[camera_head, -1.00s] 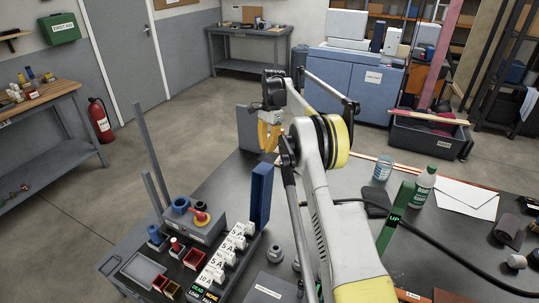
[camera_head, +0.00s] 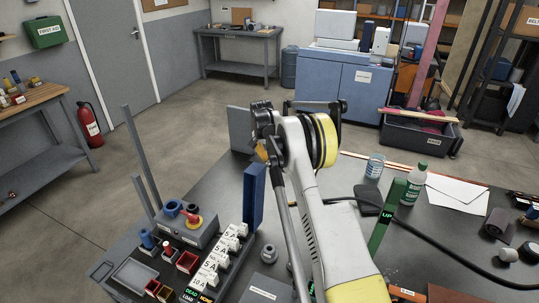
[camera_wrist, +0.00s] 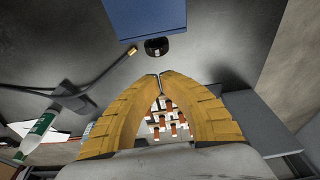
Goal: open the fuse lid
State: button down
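A tall narrow blue panel (camera_head: 253,197), which looks like the fuse lid, stands upright along the right side of a row of white fuses (camera_head: 222,255) marked with amp values. The fuses lie uncovered. A blue panel (camera_wrist: 145,15) also shows at the top of the wrist view, apart from the fingertips. My gripper (camera_head: 261,152) is above the table behind the blue panel in the head view, its yellow fingers mostly hidden by my wrist. In the wrist view my gripper (camera_wrist: 157,76) has its fingertips together, with nothing visibly held between them.
A green upright piece marked UP (camera_head: 387,217), a glass (camera_head: 374,166) and a green bottle (camera_head: 416,184) are to the right. A black cable crosses the table.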

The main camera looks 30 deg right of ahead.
aim_at(257, 168)
jog(key=shift+s+a+r, duration=0.15)
jog(key=shift+s+a, duration=0.45)
jog(key=shift+a, duration=0.25)
jog(key=s+a+r+h, duration=0.1)
jog(key=s+a, duration=0.1)
jog(key=s+a+r+t+h, duration=0.1)
jog(key=s+a+r, duration=0.1)
jog(key=a, duration=0.1)
jog(key=s+a+r+t+h+b, duration=0.1)
jog(key=s+a+r, duration=0.1)
jog(key=a, duration=0.1)
jog(key=shift+a+h, duration=0.1)
jog(key=shift+h, duration=0.2)
jog(key=v, duration=1.2)
jog(key=shift+s, duration=0.15)
